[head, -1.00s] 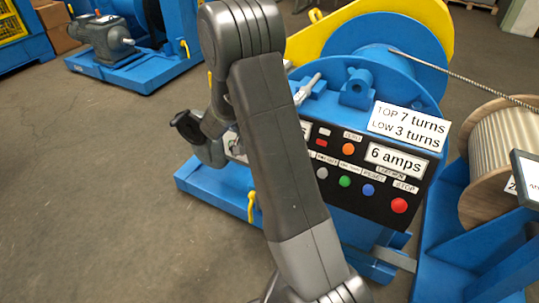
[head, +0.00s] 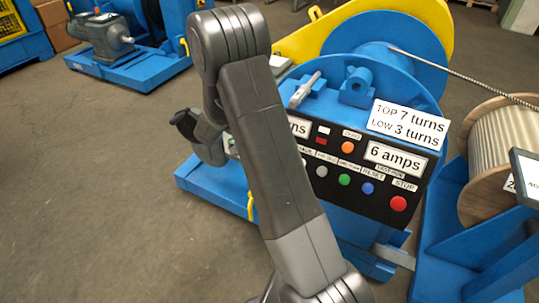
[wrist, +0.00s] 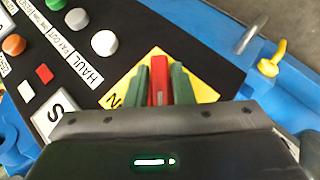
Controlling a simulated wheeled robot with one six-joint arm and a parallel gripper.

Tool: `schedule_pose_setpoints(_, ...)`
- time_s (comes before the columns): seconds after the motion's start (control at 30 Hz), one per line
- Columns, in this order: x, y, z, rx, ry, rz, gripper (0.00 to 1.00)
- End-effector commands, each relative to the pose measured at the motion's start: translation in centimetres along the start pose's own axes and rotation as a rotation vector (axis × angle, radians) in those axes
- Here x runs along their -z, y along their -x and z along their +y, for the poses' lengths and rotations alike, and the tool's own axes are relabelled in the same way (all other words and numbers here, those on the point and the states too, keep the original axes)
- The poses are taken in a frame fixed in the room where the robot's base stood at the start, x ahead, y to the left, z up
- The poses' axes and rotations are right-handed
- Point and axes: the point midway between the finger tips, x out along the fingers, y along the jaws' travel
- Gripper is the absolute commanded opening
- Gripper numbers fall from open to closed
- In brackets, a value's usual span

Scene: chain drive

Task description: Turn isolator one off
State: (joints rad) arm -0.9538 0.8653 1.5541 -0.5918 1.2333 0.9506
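In the wrist view, the isolator's red handle (wrist: 159,80) stands on a yellow plate (wrist: 204,91) at the end of the black control panel. Part of a printed letter, which looks like N, shows on the plate's left corner. My gripper (wrist: 161,78) has its two green fingers on either side of the red handle, with no clear gap. The handle's base and the rest of the plate's lettering are hidden by my gripper. In the head view, my arm covers the isolator and most of my gripper.
The panel (head: 357,191) carries several coloured buttons, including a red stop button (head: 398,204) and a white one (wrist: 104,43) near the isolator. A blue winch drum (head: 403,60) stands behind. A wooden cable reel (head: 500,150) stands at right.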

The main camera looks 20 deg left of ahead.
Motion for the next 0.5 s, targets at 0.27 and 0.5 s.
schedule_pose_setpoints(0.27, 0.0, 0.0, 0.0, 0.001, 0.000, -0.001, 0.38)
schedule_pose_setpoints(0.5, 0.1, 1.3, 0.0, 0.003, -0.002, 0.002, 0.38)
